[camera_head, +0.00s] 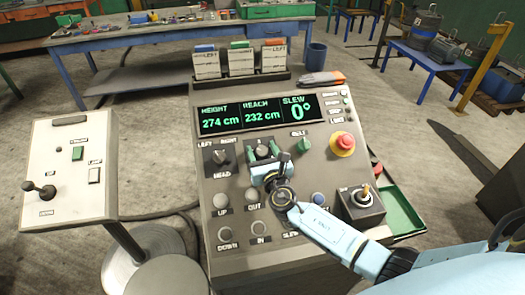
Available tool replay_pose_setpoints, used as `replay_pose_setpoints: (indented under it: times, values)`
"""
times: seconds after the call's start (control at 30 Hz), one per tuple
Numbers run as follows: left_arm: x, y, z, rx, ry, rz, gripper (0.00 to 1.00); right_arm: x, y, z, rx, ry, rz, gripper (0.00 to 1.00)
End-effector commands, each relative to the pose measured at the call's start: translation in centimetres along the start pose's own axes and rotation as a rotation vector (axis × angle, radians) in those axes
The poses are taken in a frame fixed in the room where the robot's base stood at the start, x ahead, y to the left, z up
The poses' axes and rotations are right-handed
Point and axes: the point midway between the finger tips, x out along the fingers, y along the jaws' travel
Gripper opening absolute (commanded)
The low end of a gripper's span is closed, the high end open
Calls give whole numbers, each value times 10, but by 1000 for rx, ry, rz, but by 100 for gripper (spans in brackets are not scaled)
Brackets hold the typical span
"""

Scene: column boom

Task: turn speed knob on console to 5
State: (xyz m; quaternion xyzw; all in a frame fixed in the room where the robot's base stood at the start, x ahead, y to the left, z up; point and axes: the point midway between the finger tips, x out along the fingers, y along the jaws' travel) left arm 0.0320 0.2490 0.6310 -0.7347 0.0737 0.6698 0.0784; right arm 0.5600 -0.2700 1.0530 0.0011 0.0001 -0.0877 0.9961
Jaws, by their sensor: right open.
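The console (209,187) stands in front of me with a sloped grey panel. Its display (256,115) reads height 274 cm, reach 232 cm, slew 0°. My right gripper (263,151) is over the upper middle of the panel, with its light-blue body below its fingers. It is open, with one finger on each side of a small dark round knob (262,151), which looks like the speed knob. Whether the fingers touch it I cannot tell. The gripper hides most of the knob's scale and label, so its setting is not readable. My left gripper is not in view.
A selector marked head (218,157) is left of the gripper, and a green bell button (304,144) is right. A red emergency button (343,143) and a small joystick box (360,207) stand at the right. A separate white control panel (65,168) stands left.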

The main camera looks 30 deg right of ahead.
Motion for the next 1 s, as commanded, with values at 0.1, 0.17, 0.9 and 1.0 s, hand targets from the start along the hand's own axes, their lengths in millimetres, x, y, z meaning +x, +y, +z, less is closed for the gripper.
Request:
replay_pose_setpoints:
  times: [0.1,0.17,0.9,1.0]
  values:
    - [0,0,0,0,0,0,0,0,0,0,1,0,0,52]
    - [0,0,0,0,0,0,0,0,0,0,1,0,0,44]
    - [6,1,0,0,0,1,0,0,2,-1,75,-6,-114,10]
    - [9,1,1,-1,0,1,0,0,2,-1,117,-9,-179,10]
